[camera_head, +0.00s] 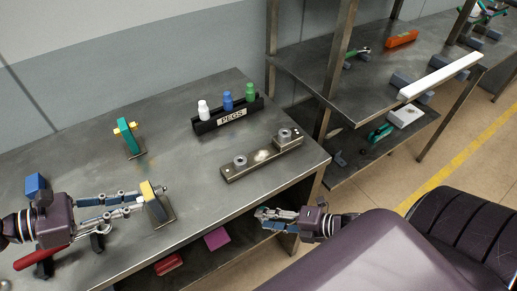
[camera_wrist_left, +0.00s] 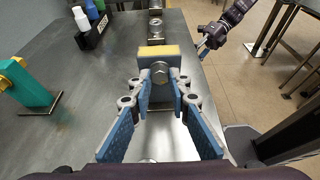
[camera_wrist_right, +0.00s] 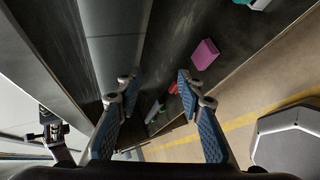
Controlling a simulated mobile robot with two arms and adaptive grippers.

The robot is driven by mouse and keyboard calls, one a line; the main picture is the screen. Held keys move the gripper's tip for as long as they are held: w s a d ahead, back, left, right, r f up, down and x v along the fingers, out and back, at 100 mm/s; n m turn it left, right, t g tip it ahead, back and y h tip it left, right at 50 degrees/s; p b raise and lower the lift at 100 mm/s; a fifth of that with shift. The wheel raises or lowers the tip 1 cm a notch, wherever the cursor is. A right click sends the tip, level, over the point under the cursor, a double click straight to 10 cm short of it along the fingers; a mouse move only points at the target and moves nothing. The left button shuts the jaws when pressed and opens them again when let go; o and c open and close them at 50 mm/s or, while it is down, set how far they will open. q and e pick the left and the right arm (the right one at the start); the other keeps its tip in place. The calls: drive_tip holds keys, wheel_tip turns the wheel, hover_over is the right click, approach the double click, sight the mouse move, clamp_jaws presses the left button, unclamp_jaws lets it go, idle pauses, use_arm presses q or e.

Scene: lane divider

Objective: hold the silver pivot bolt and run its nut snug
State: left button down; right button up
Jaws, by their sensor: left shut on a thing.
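A grey upright block with a yellow top (camera_head: 147,190) stands on a small dark plate near the table's front edge. The silver pivot bolt (camera_wrist_left: 160,70) has its head on the block's near face in the left wrist view. My left gripper (camera_head: 141,200) is shut on that head; its fingertips (camera_wrist_left: 161,85) sit on either side of it. The nut is not seen; the block's far side is hidden. My right gripper (camera_head: 262,213) is open and empty just off the table's front edge; its fingers (camera_wrist_right: 157,80) are wide apart in the right wrist view.
A teal stand with yellow parts (camera_head: 130,137) is behind the block. A black PEGS rack (camera_head: 230,116) holds white, blue and green pegs. A pink box (camera_head: 217,239) is on the shelf below.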

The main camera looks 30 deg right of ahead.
drive_tip(key=s+a+r+n+g+y, duration=0.2)
drive_tip(key=s+a+r+n+y, duration=0.15)
drive_tip(key=a+r+n, duration=0.35)
drive_tip(key=s+a+r+n+g+y, duration=0.25)
drive_tip(key=a+n+y, duration=0.25)
drive_tip(key=a, duration=0.3)
drive_tip(key=n+g+h, duration=0.3)
drive_tip(key=n+g, duration=0.2)
drive_tip(key=n, duration=1.4)
approach(159, 191)
drive_tip(key=shift+t, duration=0.35)
drive_tip(key=x, duration=0.3)
drive_tip(key=f+x, duration=0.1)
drive_tip(key=x, duration=0.3)
drive_tip(key=shift+w+a+f, duration=0.1)
drive_tip(key=shift+w+f, duration=0.05)
clamp_jaws()
